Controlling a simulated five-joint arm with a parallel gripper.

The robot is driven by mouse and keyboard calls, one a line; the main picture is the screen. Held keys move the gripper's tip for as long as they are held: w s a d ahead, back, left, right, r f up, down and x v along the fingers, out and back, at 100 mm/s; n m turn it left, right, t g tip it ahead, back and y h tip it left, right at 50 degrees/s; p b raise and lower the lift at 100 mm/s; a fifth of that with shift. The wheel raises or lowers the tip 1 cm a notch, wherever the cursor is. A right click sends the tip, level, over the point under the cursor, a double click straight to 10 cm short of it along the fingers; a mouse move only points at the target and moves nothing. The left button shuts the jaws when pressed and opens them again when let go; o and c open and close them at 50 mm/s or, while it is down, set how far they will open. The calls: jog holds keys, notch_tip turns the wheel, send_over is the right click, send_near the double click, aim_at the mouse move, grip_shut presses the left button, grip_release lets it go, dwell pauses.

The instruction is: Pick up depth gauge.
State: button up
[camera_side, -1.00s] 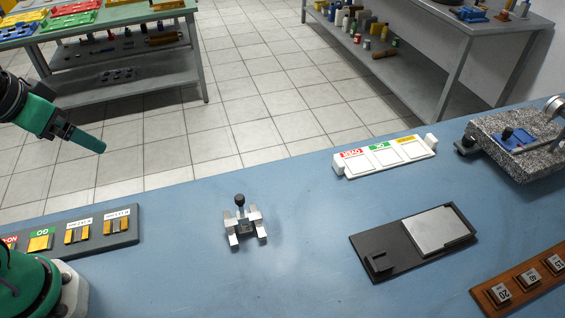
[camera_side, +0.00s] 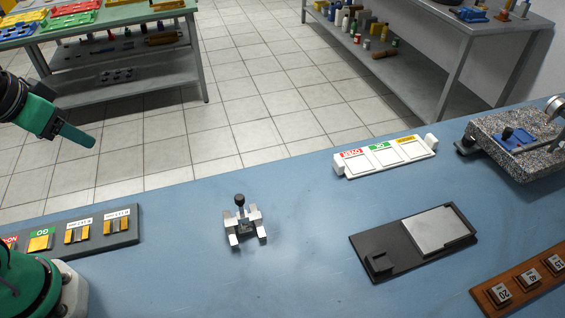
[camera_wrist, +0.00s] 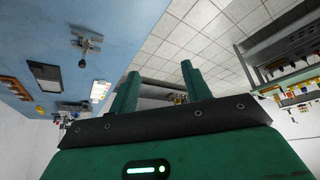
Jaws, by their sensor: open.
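I cannot tell for certain which thing is the depth gauge. A small silver metal device (camera_side: 245,226) with a black knob stands upright on the blue bench, left of centre; it also shows at the upper left of the wrist view (camera_wrist: 87,42). A blue piece (camera_side: 513,138) with a dark knob sits on a speckled granite block (camera_side: 535,155) at the right. My gripper (camera_side: 78,137) is at the left edge, raised and far from both. In the wrist view its two green fingers (camera_wrist: 160,88) are apart with nothing held between them.
On the bench (camera_side: 215,275) lie a grey GO/NO-GO rack (camera_side: 125,239), a white labelled tray (camera_side: 387,163), a dark fixture with a silver plate (camera_side: 385,262) and a brown block rack (camera_side: 525,288). The bench around the silver device is clear.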

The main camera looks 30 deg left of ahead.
jog(key=n+g, duration=0.6)
send_over(241, 205)
jog(key=f, duration=1.2)
jog(key=shift+w+a+f, duration=0.15)
jog(key=shift+w+a, duration=0.25)
jog(key=shift+f, duration=1.3)
jog(key=shift+s+d+f, duration=0.1)
jog(key=shift+f, duration=2.5)
